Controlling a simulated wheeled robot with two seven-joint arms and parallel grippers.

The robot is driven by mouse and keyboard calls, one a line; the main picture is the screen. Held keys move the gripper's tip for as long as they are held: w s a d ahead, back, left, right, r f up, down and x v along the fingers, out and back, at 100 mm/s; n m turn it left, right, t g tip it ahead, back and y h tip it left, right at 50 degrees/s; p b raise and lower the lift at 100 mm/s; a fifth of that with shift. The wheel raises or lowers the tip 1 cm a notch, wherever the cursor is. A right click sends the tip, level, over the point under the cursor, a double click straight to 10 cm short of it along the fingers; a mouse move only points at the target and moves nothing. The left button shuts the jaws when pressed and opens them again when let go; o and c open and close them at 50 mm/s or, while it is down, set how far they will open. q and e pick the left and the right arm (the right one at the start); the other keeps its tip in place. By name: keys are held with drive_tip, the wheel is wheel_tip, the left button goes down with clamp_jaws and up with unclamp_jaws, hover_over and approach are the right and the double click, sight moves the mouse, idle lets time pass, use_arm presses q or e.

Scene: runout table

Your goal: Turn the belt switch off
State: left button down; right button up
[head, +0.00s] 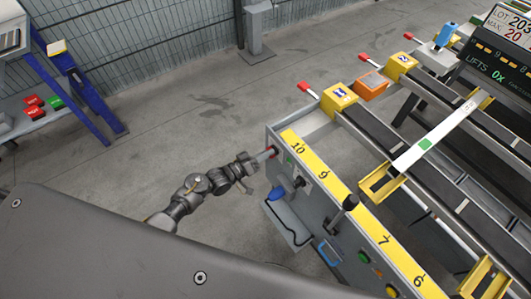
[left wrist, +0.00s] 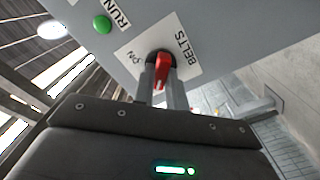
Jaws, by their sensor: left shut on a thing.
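The belt switch is a red handle (left wrist: 163,66) on a dark round base, mounted on a white plate (left wrist: 190,55) marked "BELTS" and "ON" in the left wrist view. My left gripper (left wrist: 164,78) has one finger on each side of the red handle and is shut on it. In the head view my left gripper (head: 262,158) reaches the far left end of the grey control panel (head: 271,139), where the switch is mostly hidden by the fingers. My right gripper is not in view.
A green button (left wrist: 101,24) marked "RUN" sits close beside the switch plate. A white bar (head: 435,137) lies across the rails. The floor left of the panel is open.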

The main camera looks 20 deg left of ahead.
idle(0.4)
use_arm(q)
drive_tip(key=c, duration=1.4)
unclamp_jaws()
drive_tip(key=shift+c, duration=0.2)
drive_tip(key=v, duration=1.1)
drive_tip(key=shift+b, duration=0.45)
